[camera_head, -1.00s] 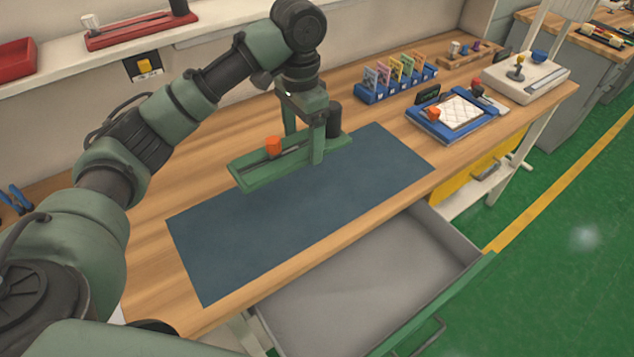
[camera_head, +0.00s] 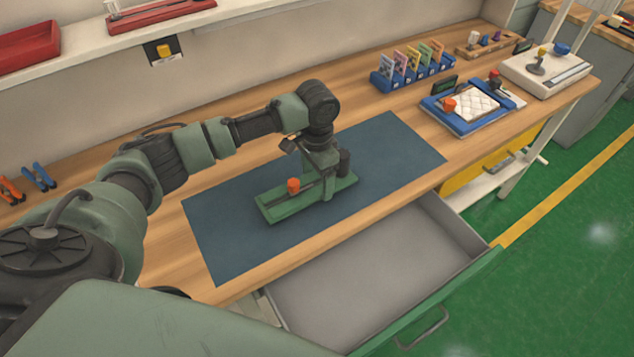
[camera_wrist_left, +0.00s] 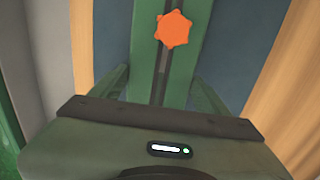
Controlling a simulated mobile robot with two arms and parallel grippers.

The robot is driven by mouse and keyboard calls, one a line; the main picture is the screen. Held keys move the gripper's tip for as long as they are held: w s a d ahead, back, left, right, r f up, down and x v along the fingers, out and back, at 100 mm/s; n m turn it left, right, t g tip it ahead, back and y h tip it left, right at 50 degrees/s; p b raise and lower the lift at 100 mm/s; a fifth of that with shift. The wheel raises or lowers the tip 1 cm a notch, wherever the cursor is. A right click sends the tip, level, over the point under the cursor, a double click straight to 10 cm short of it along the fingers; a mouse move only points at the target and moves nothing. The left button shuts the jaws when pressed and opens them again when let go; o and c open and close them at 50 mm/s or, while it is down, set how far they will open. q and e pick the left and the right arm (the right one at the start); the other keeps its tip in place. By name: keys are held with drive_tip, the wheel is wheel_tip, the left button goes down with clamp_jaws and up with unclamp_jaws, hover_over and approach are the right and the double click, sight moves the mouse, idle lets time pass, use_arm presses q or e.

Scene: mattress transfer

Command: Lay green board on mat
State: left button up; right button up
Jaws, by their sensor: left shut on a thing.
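The green board (camera_head: 272,207) is long and narrow, with an orange knob (camera_head: 293,185) and a dark black cylinder (camera_head: 344,161) on it. It is over the middle of the dark blue mat (camera_head: 225,236), and I cannot tell whether it touches the mat. My left gripper (camera_head: 327,190) is shut on the board between knob and cylinder. In the left wrist view the board (camera_wrist_left: 176,75) runs between my fingers, with the orange knob (camera_wrist_left: 174,28) ahead. My right gripper is not in view.
An open grey drawer (camera_head: 370,270) juts out below the table front. A blue card rack (camera_head: 413,72), a blue tray (camera_head: 460,122) and a white device (camera_head: 545,75) stand at the back right. Pliers (camera_head: 40,177) lie at far left. Mat space is free on both sides.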

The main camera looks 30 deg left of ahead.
sight(317, 183)
use_arm(q)
wheel_tip(317, 183, down, 2)
drive_tip(key=shift+f, duration=0.25)
drive_tip(key=o, duration=1.8)
drive_tip(key=shift+f, duration=0.15)
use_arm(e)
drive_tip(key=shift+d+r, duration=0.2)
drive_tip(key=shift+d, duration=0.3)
use_arm(q)
wheel_tip(317, 183, up, 12)
drive_tip(key=b, duration=0.1)
drive_tip(key=shift+r, duration=0.2)
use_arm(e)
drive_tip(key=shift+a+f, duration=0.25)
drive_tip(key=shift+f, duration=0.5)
